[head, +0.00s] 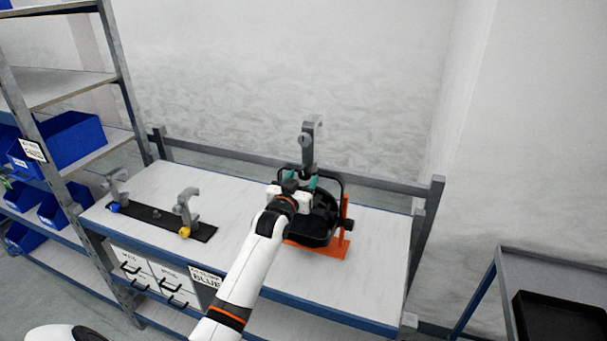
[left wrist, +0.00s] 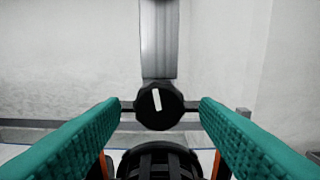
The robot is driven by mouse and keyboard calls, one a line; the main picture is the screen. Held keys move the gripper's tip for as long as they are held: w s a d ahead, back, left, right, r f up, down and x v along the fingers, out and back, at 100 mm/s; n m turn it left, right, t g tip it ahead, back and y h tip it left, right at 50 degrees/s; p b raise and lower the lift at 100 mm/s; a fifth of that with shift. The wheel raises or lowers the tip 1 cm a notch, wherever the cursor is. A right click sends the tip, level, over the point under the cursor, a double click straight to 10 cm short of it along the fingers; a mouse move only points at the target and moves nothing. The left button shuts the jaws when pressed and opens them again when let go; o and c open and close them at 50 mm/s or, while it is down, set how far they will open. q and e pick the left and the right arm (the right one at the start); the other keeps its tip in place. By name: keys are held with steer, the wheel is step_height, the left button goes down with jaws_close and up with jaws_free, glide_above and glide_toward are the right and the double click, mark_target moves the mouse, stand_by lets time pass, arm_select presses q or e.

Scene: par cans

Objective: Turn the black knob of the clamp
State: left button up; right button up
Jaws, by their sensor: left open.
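A grey hook clamp (head: 309,135) stands upright on top of a black par can (head: 318,222), which sits in an orange stand (head: 345,238) on the bench. In the left wrist view the clamp's black knob (left wrist: 159,106) faces me. Its white mark is nearly upright, its top leaning slightly left. My left gripper (head: 298,178) reaches in at the clamp's base, with green fingers. In the head view the gripper mostly hides the knob. My right gripper is not in view.
Two more grey clamps, one with a blue knob (head: 115,207) and one with a yellow knob (head: 185,232), stand on a black strip (head: 150,214) at the bench's left. A shelf with blue bins (head: 72,142) stands left. The bench's right end is clear.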

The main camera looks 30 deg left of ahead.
arm_select(q)
steer(key=shift+w+a+r, duration=0.1)
steer(key=shift+w+a, duration=0.1)
steer(key=shift+w, duration=0.4)
steer(key=shift+c, duration=0.3)
steer(key=c, duration=0.9)
steer(key=shift+c, duration=0.2)
